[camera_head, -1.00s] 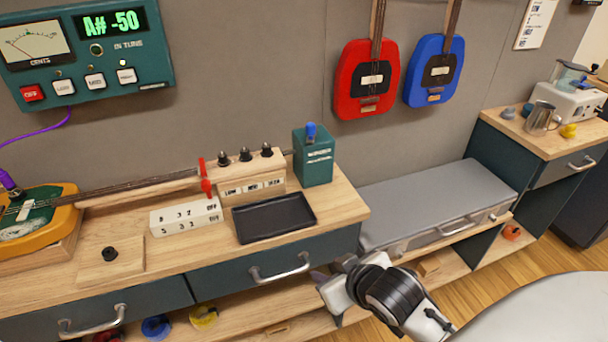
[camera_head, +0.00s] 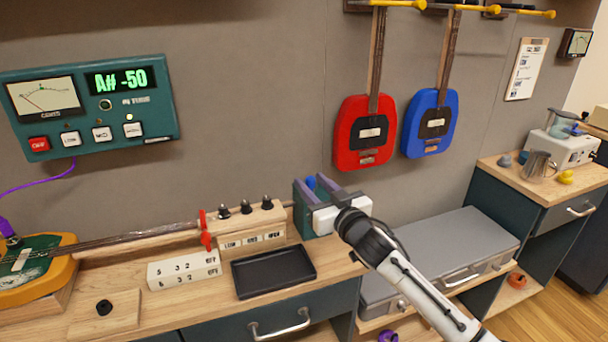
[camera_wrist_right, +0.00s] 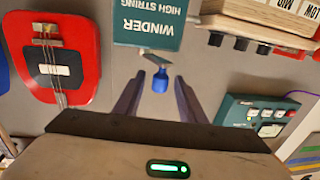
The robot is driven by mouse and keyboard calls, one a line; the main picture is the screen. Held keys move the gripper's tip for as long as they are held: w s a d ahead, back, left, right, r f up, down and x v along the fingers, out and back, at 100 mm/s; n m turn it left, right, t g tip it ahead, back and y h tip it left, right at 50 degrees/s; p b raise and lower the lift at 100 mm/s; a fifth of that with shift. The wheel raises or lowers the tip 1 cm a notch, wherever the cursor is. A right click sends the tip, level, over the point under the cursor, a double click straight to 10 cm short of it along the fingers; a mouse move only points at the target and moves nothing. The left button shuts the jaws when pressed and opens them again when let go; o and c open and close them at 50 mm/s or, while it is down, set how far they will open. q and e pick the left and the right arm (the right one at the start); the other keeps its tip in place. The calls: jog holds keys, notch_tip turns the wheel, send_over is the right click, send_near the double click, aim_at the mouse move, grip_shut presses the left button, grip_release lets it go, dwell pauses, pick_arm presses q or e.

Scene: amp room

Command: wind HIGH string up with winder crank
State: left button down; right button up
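The winder (camera_head: 303,222) is a teal box at the right end of the bench. In the right wrist view its label (camera_wrist_right: 150,28) reads "WINDER HIGH STRING", upside down. A small metal crank arm (camera_wrist_right: 156,57) carries a blue knob (camera_wrist_right: 160,80); the knob also shows in the head view (camera_head: 311,183). My right gripper (camera_head: 314,187) is open at the winder. In the wrist view its two dark fingers (camera_wrist_right: 157,88) stand either side of the knob, with gaps visible. The tuner (camera_head: 90,108) reads "A# -50". My left gripper is not in view.
A black tray (camera_head: 273,271) and a white numbered block (camera_head: 184,270) lie on the bench. Left of the winder is a wooden block with three black pegs (camera_head: 245,208). Red (camera_head: 364,134) and blue (camera_head: 428,124) guitars hang on the wall behind.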

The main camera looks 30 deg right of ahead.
jog(key=w, duration=0.4)
jog(key=shift+w+d, duration=0.25)
jog(key=shift+w, duration=0.15)
grip_shut()
